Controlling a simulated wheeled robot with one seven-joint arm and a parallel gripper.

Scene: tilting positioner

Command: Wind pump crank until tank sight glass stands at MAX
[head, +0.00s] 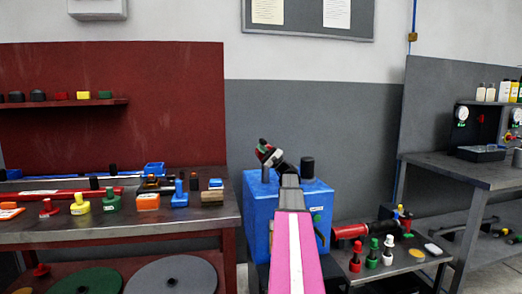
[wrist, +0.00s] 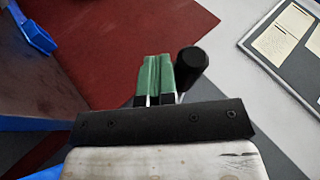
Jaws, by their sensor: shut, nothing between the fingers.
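A blue box-shaped unit (head: 257,205) stands in the middle of the head view, partly hidden behind my pink and white arm. A black upright cylinder (head: 308,167) stands on its top right. My gripper (head: 264,147) is above the box's top left. In the wrist view its green fingers (wrist: 155,78) are together and empty. A black round-ended knob (wrist: 191,66) shows close to the right of the fingertips; I cannot tell whether it touches them or whether it is the crank's grip. No sight glass or MAX mark can be made out.
A bench (head: 120,232) with several coloured knobs and tools stands at left before a red panel (head: 165,100). A low shelf (head: 405,262) with small coloured bottle-like pieces is right of the box. Another grey bench (head: 455,175) with gauges stands farther right.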

